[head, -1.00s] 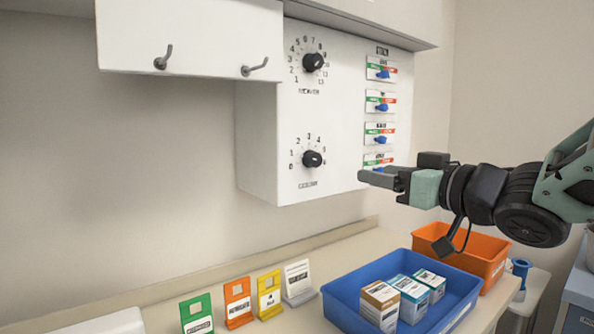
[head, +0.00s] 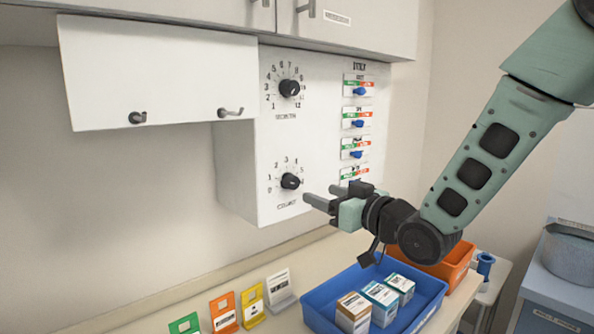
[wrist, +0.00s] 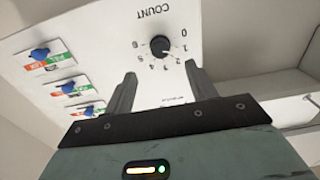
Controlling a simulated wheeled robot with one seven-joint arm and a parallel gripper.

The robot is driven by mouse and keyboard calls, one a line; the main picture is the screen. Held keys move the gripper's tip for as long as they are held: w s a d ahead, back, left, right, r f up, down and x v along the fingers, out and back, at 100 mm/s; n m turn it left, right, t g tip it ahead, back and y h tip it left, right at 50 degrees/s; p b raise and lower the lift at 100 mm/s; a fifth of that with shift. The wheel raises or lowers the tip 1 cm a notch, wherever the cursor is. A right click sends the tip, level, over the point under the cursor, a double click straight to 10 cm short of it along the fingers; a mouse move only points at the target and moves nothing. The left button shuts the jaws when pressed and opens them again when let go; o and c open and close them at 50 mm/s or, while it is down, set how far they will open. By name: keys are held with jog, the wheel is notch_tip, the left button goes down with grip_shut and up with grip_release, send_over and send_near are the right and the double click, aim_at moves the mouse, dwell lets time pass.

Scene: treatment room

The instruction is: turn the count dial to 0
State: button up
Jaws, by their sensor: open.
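The count dial (head: 290,181) is a black round knob low on the white panel, with numbers arced around it. It also shows in the wrist view (wrist: 160,46), upside down, with 0 to 6 around it and COUNT printed beyond. A small light mark on the knob seems to face the low numbers near 1 and 2, but I cannot tell exactly which. My gripper (head: 320,196) is open and empty, just right of the dial in the head view. In the wrist view its fingers (wrist: 160,74) point toward the dial, with the knob between their lines and apart from them.
A second black dial (head: 289,88) is higher on the panel (head: 240,170). Several blue switches (head: 358,123) run down its right side. Below are a blue bin (head: 320,304) with boxes, an orange bin (head: 455,268) and coloured card stands (head: 223,312). A hooked cabinet front (head: 160,75) juts out upper left.

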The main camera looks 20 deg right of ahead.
aim_at(295, 185)
jog(key=p+x, duration=0.3)
jog(key=x, duration=0.6)
jog(key=shift+w+a, duration=0.1)
jog(key=shift+w, duration=0.1)
jog(key=shift+c, duration=0.4)
jog(key=shift+f, duration=0.1)
jog(key=c, duration=0.9)
